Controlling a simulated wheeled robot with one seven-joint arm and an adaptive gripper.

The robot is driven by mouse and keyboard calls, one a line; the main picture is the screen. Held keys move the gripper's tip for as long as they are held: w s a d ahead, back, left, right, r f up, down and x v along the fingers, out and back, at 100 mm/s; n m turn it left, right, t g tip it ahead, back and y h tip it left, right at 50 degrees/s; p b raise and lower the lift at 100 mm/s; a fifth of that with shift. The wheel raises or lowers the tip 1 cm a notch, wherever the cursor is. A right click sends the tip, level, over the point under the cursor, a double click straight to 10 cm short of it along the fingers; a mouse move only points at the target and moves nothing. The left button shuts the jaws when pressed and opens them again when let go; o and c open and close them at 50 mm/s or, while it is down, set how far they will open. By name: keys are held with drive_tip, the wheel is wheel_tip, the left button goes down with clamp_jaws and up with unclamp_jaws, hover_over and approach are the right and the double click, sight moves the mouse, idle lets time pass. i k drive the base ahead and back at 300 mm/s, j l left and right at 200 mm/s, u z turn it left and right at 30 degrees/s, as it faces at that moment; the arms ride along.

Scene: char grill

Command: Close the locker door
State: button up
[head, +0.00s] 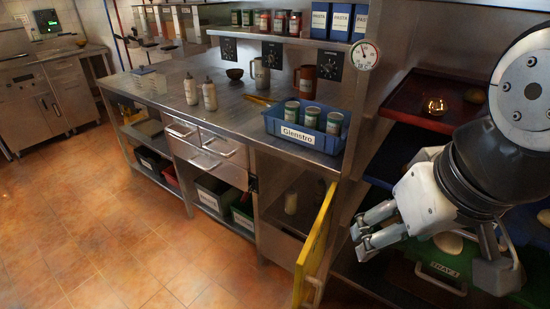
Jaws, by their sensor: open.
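The locker door (314,250) is a narrow yellow panel at the front right end of the steel counter. It stands open, swung outward, seen nearly edge-on, with a metal handle near its bottom. The fingers are open and empty. A gap shows between the fingertips and the door. The door's lower end runs off the bottom of the picture.
The steel counter (172,95) holds a blue bin (272,125) labelled Glenstro with several cans, two bottles and mugs. Drawers (220,145) sit left of the locker. Trays, including a red one (400,95), fill the rack at right. The tiled floor (130,240) at left is clear.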

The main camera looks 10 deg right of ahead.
sight(309, 260)
drive_tip(key=k+l, duration=0.15)
drive_tip(key=k, duration=0.25)
drive_tip(key=k+l, duration=0.15)
drive_tip(key=k, duration=0.25)
drive_tip(key=l+u, duration=0.15)
drive_tip(key=u, duration=0.3)
drive_tip(key=k+l+u, duration=0.1)
drive_tip(key=u, duration=0.35)
